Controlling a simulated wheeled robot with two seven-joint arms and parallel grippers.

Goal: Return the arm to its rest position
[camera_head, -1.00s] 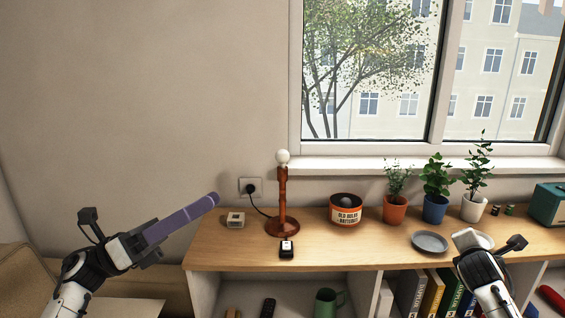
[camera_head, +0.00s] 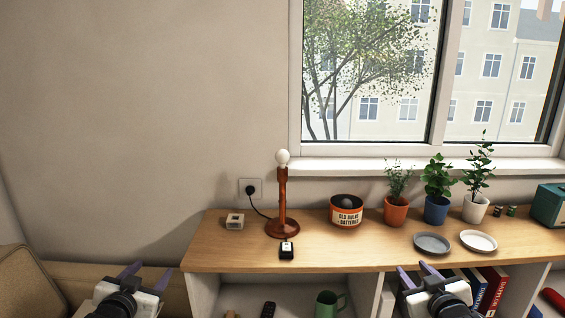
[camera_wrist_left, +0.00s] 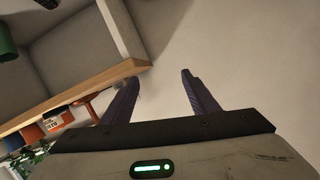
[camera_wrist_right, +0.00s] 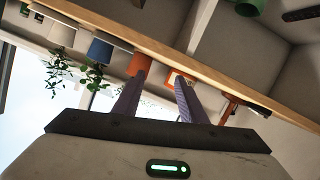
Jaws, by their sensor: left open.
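My left gripper (camera_head: 146,274) is low at the lower left of the head view, left of the sideboard, with its purple fingers apart. In the left wrist view its fingers (camera_wrist_left: 159,77) are spread with nothing between them. My right gripper (camera_head: 418,272) is at the bottom right of the head view, in front of the sideboard's shelf. Its fingers (camera_wrist_right: 159,77) are apart and empty in the right wrist view. Both grippers touch nothing that I can see. The arms behind them are mostly out of the head view.
The wooden sideboard (camera_head: 330,257) carries a lamp (camera_head: 282,200), an orange tin (camera_head: 346,212), potted plants (camera_head: 437,208), a grey plate (camera_head: 432,243) and a white plate (camera_head: 478,241). Books (camera_head: 490,290) and a green mug (camera_head: 328,304) stand on the shelf below. A sofa (camera_head: 28,285) is at the left.

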